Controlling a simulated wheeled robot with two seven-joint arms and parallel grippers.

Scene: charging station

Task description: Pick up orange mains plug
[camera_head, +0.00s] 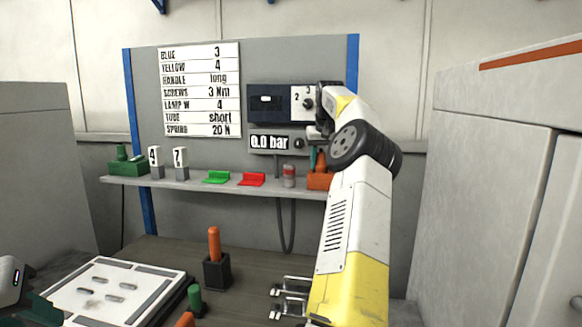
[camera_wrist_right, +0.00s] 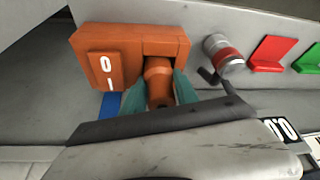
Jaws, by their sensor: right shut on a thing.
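The orange mains plug (camera_wrist_right: 158,80) sits at the orange switch box (camera_wrist_right: 105,72) marked O and I. Whether it is still in the socket cannot be told. My right gripper (camera_wrist_right: 160,92) is shut on the plug, one teal finger on each side. In the head view the orange box (camera_head: 320,181) stands at the right end of the shelf, and my right gripper (camera_head: 317,160) reaches it from above, partly hidden by my arm. Teal parts of my left gripper (camera_head: 40,309) show at the bottom left, cut by the frame edge.
The shelf (camera_head: 270,190) also holds a grey and red cylinder (camera_head: 289,176), a red piece (camera_head: 252,179), a green piece (camera_head: 216,177) and a green box (camera_head: 126,168). Below, an orange handle (camera_head: 214,244) stands in a black holder beside a white plate (camera_head: 110,268). Cabinets flank both sides.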

